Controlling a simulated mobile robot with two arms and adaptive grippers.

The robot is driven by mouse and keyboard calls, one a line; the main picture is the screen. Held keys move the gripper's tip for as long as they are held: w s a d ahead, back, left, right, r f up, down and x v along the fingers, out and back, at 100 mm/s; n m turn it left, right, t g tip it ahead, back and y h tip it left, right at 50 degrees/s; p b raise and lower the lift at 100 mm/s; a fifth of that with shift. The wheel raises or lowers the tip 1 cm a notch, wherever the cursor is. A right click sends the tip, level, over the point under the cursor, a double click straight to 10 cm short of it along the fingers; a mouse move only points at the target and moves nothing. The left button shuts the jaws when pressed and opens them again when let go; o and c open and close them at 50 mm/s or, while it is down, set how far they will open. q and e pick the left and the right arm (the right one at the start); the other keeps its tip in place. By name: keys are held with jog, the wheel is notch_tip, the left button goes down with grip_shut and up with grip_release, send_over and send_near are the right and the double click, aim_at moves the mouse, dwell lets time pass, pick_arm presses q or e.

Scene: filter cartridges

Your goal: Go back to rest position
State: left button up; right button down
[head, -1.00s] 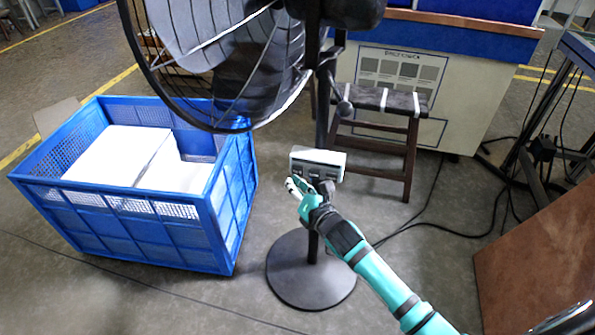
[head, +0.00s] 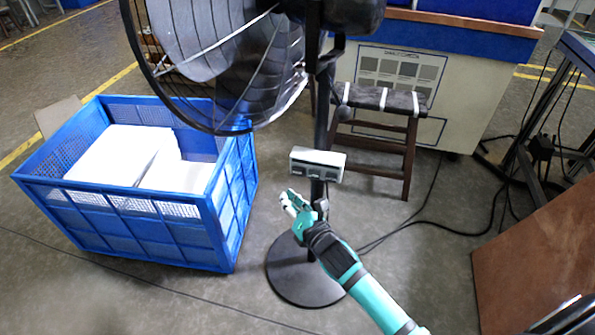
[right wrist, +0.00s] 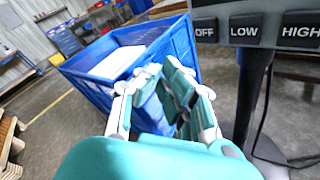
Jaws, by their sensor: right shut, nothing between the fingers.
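My right gripper (head: 291,200) is in front of the fan's pole, just below and left of the fan's control box (head: 317,164). It is shut and empty, and it does not touch the box. In the right wrist view the gripper's fingers (right wrist: 160,75) come together at the tips in front of the blue crate. The control box (right wrist: 257,26) there shows OFF, LOW and HIGH buttons at the upper right, apart from the fingers. My left gripper is in neither view.
The large black fan (head: 215,60) stands on a round base (head: 308,285). A blue crate (head: 150,232) holding white boxes (head: 118,157) stands to the left. A dark stool (head: 380,147) is behind the pole. Cables cross the floor at the right, near a brown panel (head: 540,255).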

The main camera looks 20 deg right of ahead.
dwell(0.7)
